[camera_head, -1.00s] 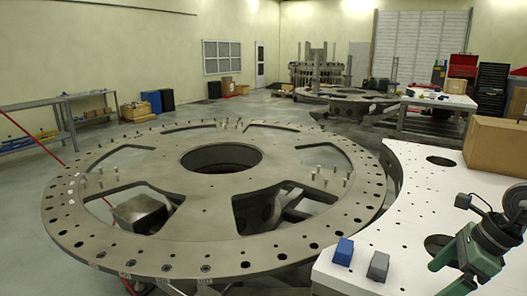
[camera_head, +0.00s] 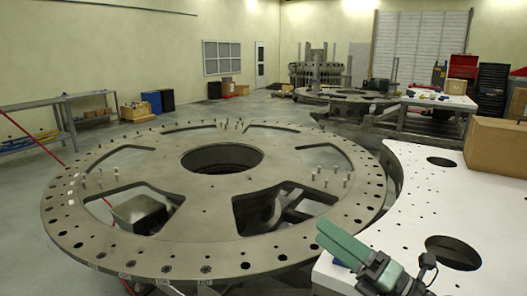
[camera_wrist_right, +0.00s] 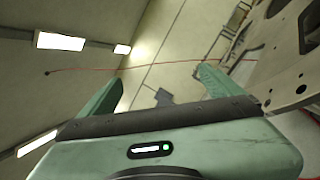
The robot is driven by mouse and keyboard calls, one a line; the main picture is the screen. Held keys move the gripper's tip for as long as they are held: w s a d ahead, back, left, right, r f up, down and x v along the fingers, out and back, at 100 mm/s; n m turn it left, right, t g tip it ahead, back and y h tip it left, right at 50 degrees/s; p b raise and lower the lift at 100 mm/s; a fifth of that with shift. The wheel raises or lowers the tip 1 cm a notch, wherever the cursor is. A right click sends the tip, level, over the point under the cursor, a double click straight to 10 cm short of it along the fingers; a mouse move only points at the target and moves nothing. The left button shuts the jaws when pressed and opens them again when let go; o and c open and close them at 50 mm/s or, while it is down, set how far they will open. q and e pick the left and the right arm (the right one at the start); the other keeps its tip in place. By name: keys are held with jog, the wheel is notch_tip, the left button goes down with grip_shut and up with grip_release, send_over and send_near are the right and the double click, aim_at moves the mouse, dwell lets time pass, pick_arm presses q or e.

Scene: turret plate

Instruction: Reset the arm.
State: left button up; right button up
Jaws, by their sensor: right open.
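My right gripper (camera_head: 336,240) is green and reaches in from the bottom right in the head view, over the near left part of the white table (camera_head: 428,196). In the right wrist view my right gripper (camera_wrist_right: 158,85) shows its two green fingers spread wide apart, with nothing between them. The wall and lights lie beyond the fingers. My left gripper is not in view.
A large round steel turret plate (camera_head: 110,220) with bolts and cut-outs fills the middle, close left of the gripper. A cardboard box (camera_head: 497,147) stands on the white table's far right. Shelving (camera_head: 62,118) stands along the left wall. Grey floor is open at the left.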

jog(key=d+f+m+t+h, duration=0.75)
jog(key=m+h, duration=0.65)
jog(key=m, duration=0.7)
jog(key=s+d+f+m+g+h, duration=0.2)
jog(key=f+m+g, duration=0.1)
jog(key=f, duration=0.3)
jog(key=s+d+f+m+g+h, duration=0.2)
jog(key=d+f+m+g, duration=0.1)
jog(key=f+m, duration=0.15)
jog(key=s+a+f+m+g+y, duration=0.1)
jog(key=s+a+f+m+g, duration=0.15)
jog(key=s+f+g, duration=0.6)
jog(key=s+a+f+m+g, duration=0.25)
jog(key=s+f, duration=0.65)
jog(key=s, duration=0.6)
notch_tip(320, 180, down, 26)
jog(key=s+f+g, duration=0.1)
jog(key=g, duration=0.1)
jog(key=s+d+f, duration=0.3)
jog(key=s+f, duration=1.1)
jog(key=s, duration=0.1)
jog(key=shift+s+f+g, duration=0.15)
jog(key=shift+f+g, duration=0.15)
jog(key=shift+g, duration=0.15)
